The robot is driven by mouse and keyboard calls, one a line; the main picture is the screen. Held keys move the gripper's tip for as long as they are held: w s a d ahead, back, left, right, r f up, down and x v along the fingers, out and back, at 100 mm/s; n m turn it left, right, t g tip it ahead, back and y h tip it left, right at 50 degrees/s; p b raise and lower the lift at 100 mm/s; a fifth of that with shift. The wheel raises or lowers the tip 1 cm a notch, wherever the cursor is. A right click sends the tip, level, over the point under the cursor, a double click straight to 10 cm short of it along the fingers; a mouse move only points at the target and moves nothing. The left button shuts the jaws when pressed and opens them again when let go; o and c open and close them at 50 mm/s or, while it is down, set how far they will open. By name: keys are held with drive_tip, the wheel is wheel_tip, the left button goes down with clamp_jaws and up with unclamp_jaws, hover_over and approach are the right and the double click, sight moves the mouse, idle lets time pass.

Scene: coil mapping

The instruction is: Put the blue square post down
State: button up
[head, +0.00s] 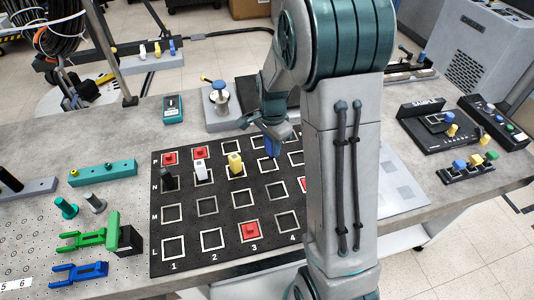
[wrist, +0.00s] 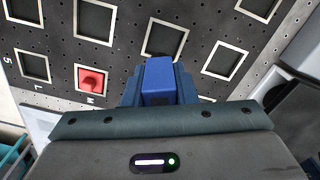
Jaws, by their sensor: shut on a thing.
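My gripper (head: 269,134) is shut on the blue square post (head: 271,147). The post points down over the far part of the black board (head: 223,226), right of the yellow post. In the wrist view the blue post (wrist: 159,80) sits between the jaws, beside a white square outline (wrist: 166,38). I cannot tell whether its lower end touches the board. A black post (head: 168,180), a white post (head: 200,169) and a yellow post (head: 235,164) stand in row N, columns 1, 2 and 3. My arm hides the board's right side.
Green (head: 92,236) and blue (head: 80,273) forked pieces lie left. A grey stand (head: 221,108) is behind the board.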

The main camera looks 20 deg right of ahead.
sight(268, 153)
drive_tip(key=shift+w+a+f, duration=0.1)
drive_tip(key=shift+a+f, duration=0.35)
drive_tip(key=shift+a, duration=0.15)
drive_tip(key=shift+f+p, duration=0.3)
drive_tip(key=shift+f, duration=1.6)
drive_tip(key=shift+f, duration=0.15)
drive_tip(key=o, duration=1)
